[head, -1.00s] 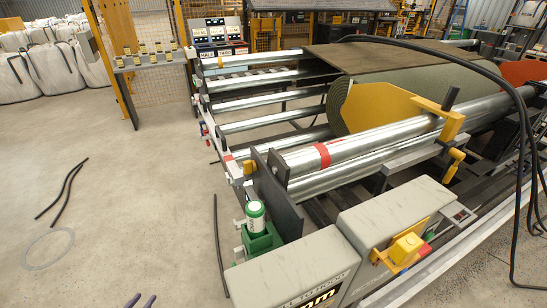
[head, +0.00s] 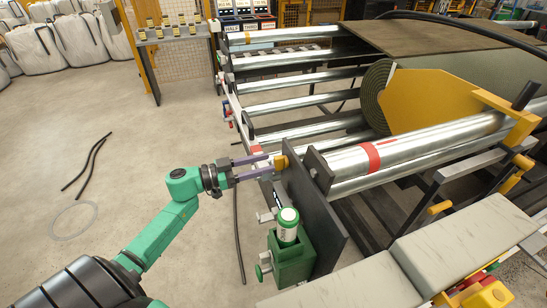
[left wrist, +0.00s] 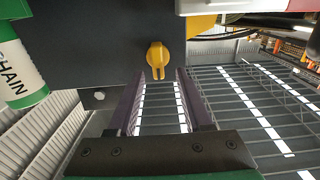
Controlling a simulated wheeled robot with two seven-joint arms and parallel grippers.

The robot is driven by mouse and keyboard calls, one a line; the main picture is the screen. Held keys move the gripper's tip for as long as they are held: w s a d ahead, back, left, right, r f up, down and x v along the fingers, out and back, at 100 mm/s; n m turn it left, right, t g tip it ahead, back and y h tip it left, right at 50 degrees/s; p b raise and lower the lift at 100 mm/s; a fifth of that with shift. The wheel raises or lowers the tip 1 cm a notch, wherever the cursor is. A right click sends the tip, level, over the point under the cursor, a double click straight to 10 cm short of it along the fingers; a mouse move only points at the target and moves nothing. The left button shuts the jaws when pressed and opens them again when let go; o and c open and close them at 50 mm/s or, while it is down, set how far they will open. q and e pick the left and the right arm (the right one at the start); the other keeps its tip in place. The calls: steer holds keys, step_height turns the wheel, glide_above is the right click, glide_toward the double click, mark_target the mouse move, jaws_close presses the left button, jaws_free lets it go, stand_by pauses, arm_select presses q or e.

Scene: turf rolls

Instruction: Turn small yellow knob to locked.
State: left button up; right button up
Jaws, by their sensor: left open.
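The small yellow knob (head: 281,162) sits on the dark end plate (head: 313,215) of the roller frame. In the left wrist view the yellow knob (left wrist: 158,56) has a narrow pointer hanging straight down. My left gripper (head: 268,165) is open, its purple fingers reaching toward the knob from the left. In the left wrist view the fingertips of the gripper (left wrist: 159,76) lie either side of the pointer's lower end, with nothing held; contact cannot be told. No locked marking is readable. My right gripper is out of view.
A green block with a white-and-green canister (head: 287,225) stands in front of the plate, below my left gripper. A long roller with a red band (head: 370,158) and a turf roll with a yellow side plate (head: 435,100) lie to the right. Floor at left is mostly clear.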

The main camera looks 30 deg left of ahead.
mark_target(280, 163)
arm_select(q)
steer(key=x, duration=0.3)
steer(key=shift+d, duration=0.2)
steer(key=shift+c, duration=1.2)
jaws_close()
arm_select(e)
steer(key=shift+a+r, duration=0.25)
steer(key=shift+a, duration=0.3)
